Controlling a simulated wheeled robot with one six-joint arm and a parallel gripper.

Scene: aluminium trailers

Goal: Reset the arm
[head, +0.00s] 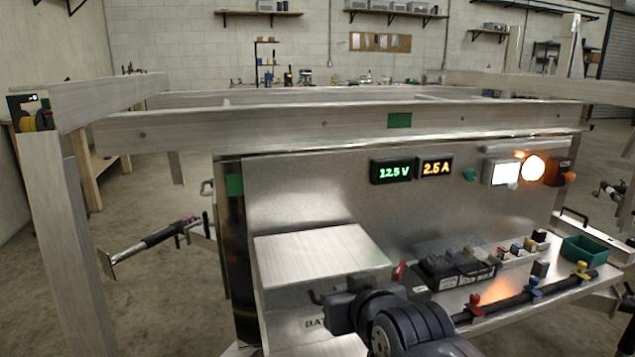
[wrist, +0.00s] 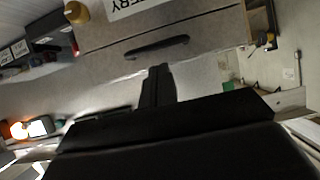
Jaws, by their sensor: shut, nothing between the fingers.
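My gripper (head: 316,298) is low in the middle of the head view, in front of the metal battery box (head: 322,250). In the wrist view its dark fingers (wrist: 159,70) are together, with nothing visible between them. They point toward the grey box front (wrist: 210,40), which shows a black handle (wrist: 157,47) and part of a white battery label (wrist: 135,6). The fingertips appear just short of the handle; I cannot tell the exact gap. My arm hides part of the box front in the head view.
A metal panel (head: 310,195) with lit voltage and current displays (head: 415,170) stands behind the box. To the right, a shelf holds a fuse block (head: 455,270), several small blocks and a green tray (head: 585,249). Aluminium trailer beams (head: 250,130) cross above.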

